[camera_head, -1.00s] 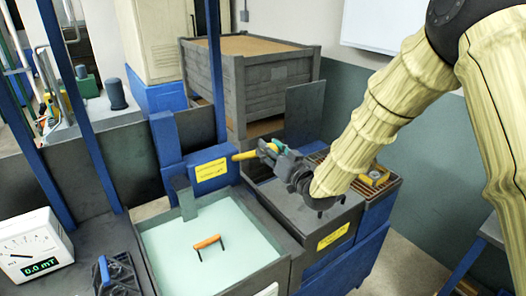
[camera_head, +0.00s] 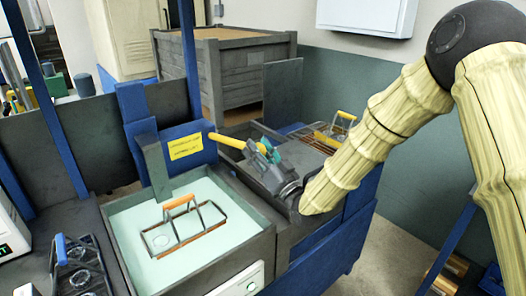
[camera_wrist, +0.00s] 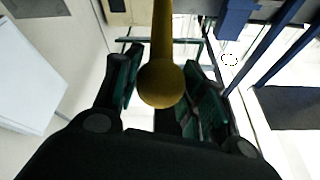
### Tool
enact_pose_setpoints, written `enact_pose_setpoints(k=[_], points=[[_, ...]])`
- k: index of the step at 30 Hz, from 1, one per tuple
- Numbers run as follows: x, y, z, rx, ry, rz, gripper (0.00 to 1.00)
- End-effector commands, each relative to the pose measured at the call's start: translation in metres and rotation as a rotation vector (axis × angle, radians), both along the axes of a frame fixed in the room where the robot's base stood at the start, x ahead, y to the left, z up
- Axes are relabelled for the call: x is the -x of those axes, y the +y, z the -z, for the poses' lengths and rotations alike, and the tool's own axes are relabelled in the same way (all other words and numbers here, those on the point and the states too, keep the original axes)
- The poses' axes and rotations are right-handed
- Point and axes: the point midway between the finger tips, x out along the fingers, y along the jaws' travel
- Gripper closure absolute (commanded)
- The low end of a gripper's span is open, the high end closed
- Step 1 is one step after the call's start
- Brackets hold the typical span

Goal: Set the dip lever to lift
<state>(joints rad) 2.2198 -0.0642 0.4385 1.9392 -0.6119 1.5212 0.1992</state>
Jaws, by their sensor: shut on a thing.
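The dip lever (camera_head: 226,140) is a yellow bar that reaches from the blue post to my gripper (camera_head: 262,152). My gripper is shut on the lever's end. In the wrist view the lever (camera_wrist: 161,40) with its round knob (camera_wrist: 162,84) lies between the two green-padded fingers (camera_wrist: 160,90). A wire basket (camera_head: 190,232) with an orange handle shows at the surface of the pale green bath (camera_head: 122,222), its frame in sight. The yellow label (camera_head: 186,147) on the blue housing is too small to read.
A second basket (camera_head: 325,135) with a yellow handle sits on the right behind my gripper. A blue upright (camera_head: 188,55) rises behind the lever. A large grey crate (camera_head: 235,75) stands at the back.

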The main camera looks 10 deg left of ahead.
Motion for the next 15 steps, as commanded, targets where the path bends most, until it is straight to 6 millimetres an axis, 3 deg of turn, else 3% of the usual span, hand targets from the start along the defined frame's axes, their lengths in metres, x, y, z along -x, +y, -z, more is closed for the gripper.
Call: enact_pose_setpoints(k=[1,3,15], points=[[0.002,0.001,0.013,0.003,0.004,-0.003,1.0],[0.003,0.002,0.021,0.003,0.004,-0.006,1.0],[0.007,0.002,0.057,0.005,0.005,-0.012,1.0]])
